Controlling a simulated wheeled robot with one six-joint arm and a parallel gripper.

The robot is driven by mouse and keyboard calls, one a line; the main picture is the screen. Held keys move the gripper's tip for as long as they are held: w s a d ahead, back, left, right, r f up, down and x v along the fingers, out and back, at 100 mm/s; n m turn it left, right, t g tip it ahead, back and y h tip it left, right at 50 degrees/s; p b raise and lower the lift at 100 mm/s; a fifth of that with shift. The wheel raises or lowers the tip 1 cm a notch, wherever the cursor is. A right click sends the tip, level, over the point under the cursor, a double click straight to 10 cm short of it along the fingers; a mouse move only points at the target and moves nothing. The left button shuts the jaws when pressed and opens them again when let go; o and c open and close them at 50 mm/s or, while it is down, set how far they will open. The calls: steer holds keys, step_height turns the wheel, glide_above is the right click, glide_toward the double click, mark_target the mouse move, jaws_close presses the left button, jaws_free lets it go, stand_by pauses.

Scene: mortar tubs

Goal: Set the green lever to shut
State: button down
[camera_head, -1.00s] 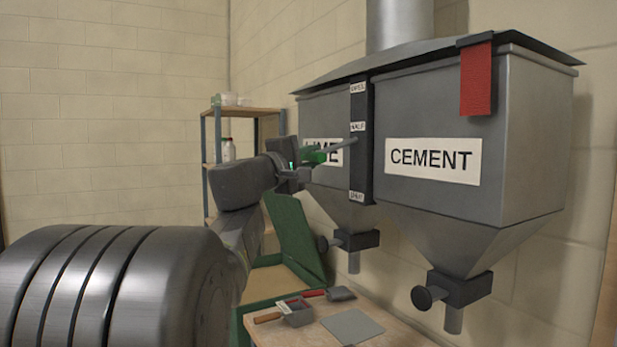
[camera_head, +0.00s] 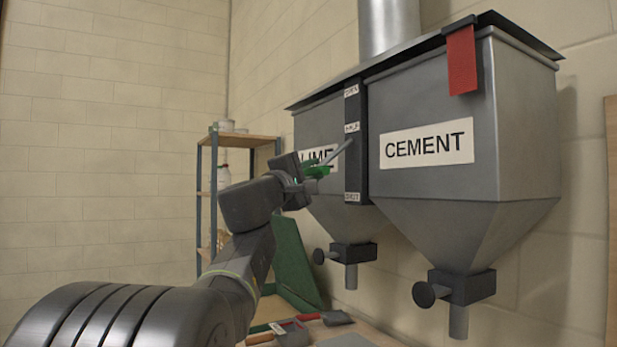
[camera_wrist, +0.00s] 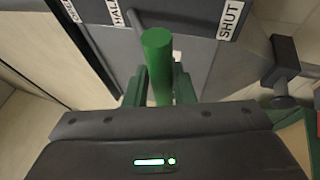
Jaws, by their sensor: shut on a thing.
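The green lever (camera_head: 318,171) sticks out from the dark label strip (camera_head: 354,165) between the two hoppers. Its grey rod slopes down and left from the strip to the green handle. The strip reads OPEN at the top, HALF in the middle and SHUT at the bottom. The handle hangs at a height between HALF and SHUT. My gripper (camera_head: 308,178) is shut on the handle. In the wrist view the green handle (camera_wrist: 158,62) stands between my two fingers, and the HALF label (camera_wrist: 115,12) and SHUT label (camera_wrist: 230,20) show either side of it.
The cement hopper (camera_head: 520,140) with a red flap (camera_head: 462,60) is at right; the lime hopper (camera_head: 312,120) is behind my gripper. Outlet knobs (camera_head: 423,294) hang below. A shelf (camera_head: 250,140) stands behind. Trowels (camera_head: 290,332) lie on the bench beneath.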

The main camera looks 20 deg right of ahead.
steer(key=shift+w+d+f+b, duration=0.1)
steer(key=shift+d+f+b, duration=0.35)
steer(key=shift+f, duration=0.3)
steer(key=c, duration=1.5)
jaws_free()
steer(key=shift+o, duration=1)
steer(key=shift+d+r, duration=0.1)
steer(key=shift+s+r, duration=0.15)
steer(key=shift+s, duration=0.05)
steer(key=b+v, duration=0.1)
steer(key=v, duration=1.2)
steer(key=shift+a, duration=0.4)
steer(key=shift+s, duration=0.1)
